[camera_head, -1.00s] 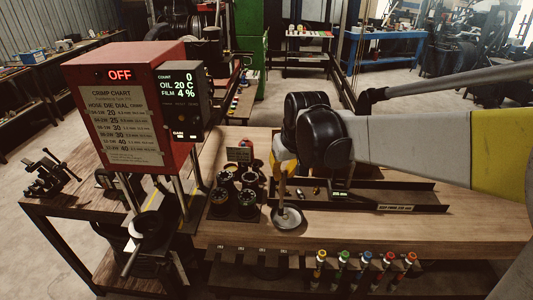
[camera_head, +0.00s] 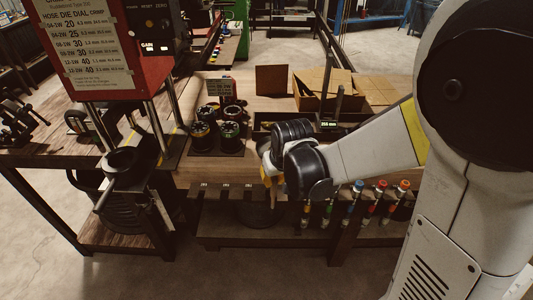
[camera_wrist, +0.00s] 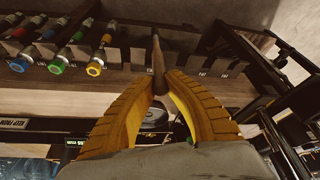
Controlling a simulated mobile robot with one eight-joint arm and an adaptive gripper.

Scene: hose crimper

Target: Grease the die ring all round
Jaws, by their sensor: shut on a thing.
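The crimper (camera_head: 98,55) is a red box with a chart, standing on posts at the left in the head view. Below it is a dark ring with a handle (camera_head: 122,162), which looks like the die ring; I cannot make out any grease on it. My gripper (camera_wrist: 158,88) is at the bench's front edge, right of and apart from this ring. Its yellow fingers are shut on a brown, stick-like handle (camera_wrist: 158,58) in the wrist view. The handle's far end is not clear. The pale dish seen earlier cannot be made out in the head view.
Dark die sets (camera_head: 230,135) stand on the bench between crimper and gripper. Coloured-cap tools (camera_head: 355,190) hang along the bench front, right of my gripper. Cardboard boxes (camera_head: 318,88) stand behind. The crimper's posts (camera_head: 158,130) rise beside the ring.

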